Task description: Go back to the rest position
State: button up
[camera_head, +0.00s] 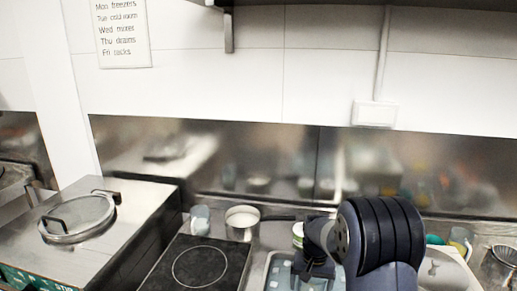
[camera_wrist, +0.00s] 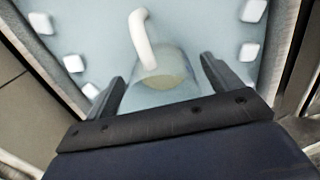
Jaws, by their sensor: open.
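My gripper (camera_wrist: 160,82) is open in the wrist view, its two dark fingers spread apart. A clear vessel with a white curved handle (camera_wrist: 142,38) and a pale yellowish bottom shows beyond and between the fingers; I cannot tell how far it is from them. It is over a pale blue tray (camera_wrist: 100,45) with white blocks along its sides. In the head view my dark arm covers the middle right of the counter, and the fingertips are hidden.
A steel machine with a round lid (camera_head: 78,216) stands at the left. A black hob (camera_head: 196,266) and a small pot (camera_head: 242,222) are left of my arm. A metal cup (camera_head: 499,266) and a whitish round container (camera_head: 440,270) are at the right. A shelf edge (camera_head: 300,3) runs overhead.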

jog(key=shift+r, duration=1.85)
jog(key=shift+f, duration=0.1)
